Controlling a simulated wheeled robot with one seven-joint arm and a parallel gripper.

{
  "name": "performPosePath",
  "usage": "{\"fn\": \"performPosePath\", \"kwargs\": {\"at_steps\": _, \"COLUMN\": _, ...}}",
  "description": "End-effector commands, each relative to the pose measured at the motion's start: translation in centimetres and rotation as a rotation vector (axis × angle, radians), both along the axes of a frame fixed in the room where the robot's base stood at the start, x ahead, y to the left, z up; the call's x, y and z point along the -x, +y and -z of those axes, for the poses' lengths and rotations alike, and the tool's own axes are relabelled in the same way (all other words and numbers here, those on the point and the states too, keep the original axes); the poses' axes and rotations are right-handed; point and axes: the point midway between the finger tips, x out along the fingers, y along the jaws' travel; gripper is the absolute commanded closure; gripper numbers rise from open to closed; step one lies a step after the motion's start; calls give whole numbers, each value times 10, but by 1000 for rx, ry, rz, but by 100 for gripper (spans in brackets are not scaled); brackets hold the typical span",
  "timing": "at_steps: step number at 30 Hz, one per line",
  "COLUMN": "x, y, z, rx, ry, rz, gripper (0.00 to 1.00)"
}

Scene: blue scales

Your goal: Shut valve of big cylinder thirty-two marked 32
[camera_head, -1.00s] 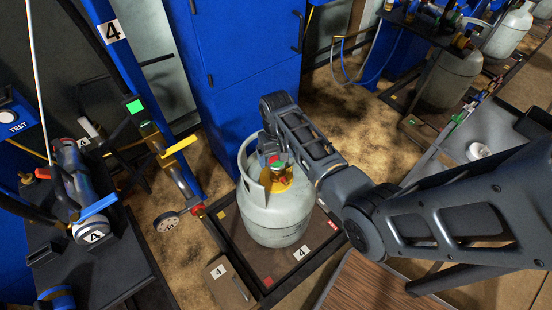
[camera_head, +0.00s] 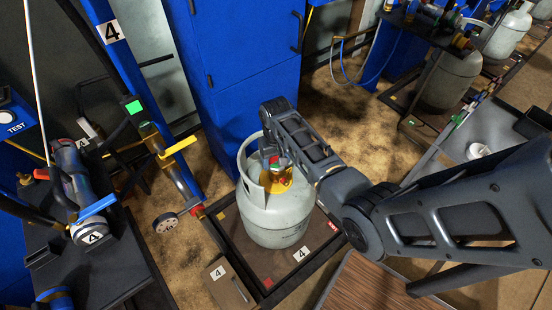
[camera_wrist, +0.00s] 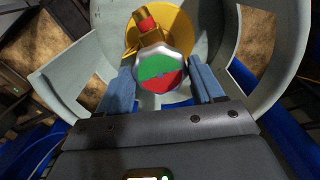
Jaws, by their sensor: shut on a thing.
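A big pale grey gas cylinder (camera_head: 274,216) stands upright on the scale platform marked 4. No number 32 can be read on it. Its valve handwheel (camera_wrist: 160,73), with a green half and a red half on its face, sits on a brass valve body (camera_wrist: 147,32) inside the open collar. My gripper (camera_wrist: 165,84) has its two blue fingers on either side of the handwheel and is shut on it. In the head view my gripper (camera_head: 271,158) reaches into the collar from above, and my arm hides part of the valve.
The collar (camera_wrist: 70,75) curves close around my gripper. A blue cabinet (camera_head: 245,65) stands behind the cylinder. A blue post with yellow-handled valve (camera_head: 178,146) and a gauge (camera_head: 166,222) are to the left. Other cylinders (camera_head: 447,80) stand at the far right.

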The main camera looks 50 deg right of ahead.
Motion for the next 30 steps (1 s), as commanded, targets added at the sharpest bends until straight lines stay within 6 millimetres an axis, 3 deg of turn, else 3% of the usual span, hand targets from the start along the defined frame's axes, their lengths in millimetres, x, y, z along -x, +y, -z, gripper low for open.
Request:
{"fn": "performPosePath", "kwargs": {"at_steps": 3, "x": 0, "y": 0, "z": 0, "rx": 0, "ry": 0, "rz": 0, "gripper": 64}}
{"fn": "performPosePath", "kwargs": {"at_steps": 14, "x": 0, "y": 0, "z": -1, "rx": -1, "ry": 1, "rz": 73, "gripper": 64}}
{"fn": "performPosePath", "kwargs": {"at_steps": 30, "x": 0, "y": 1, "z": -2, "rx": 0, "ry": 2, "rz": 526, "gripper": 64}}
